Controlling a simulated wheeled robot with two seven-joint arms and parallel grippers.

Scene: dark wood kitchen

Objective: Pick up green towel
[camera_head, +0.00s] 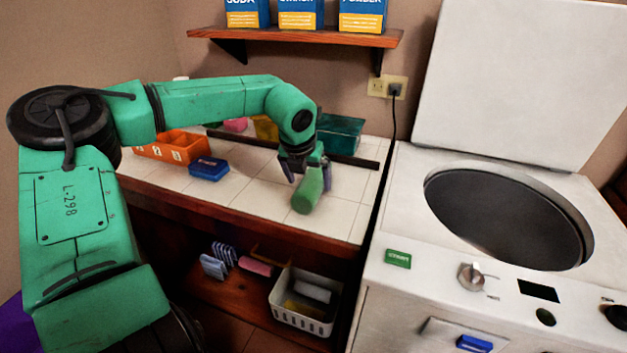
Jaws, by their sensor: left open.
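A green rolled towel (307,190) is at the right part of the white tiled counter, with its round end toward me. My left gripper (309,177) reaches down over it from behind. The gripper is open, with its fingers on either side of the towel. Whether the fingers touch the towel cannot be told. The towel's far end is partly hidden by the gripper. My right gripper does not show.
An orange tray (174,148) and a blue box (209,168) are left on the counter (235,195). A teal bin (341,133) stands behind. A top-loading washer (420,215) with raised lid is right. A white basket (303,318) sits on the lower shelf.

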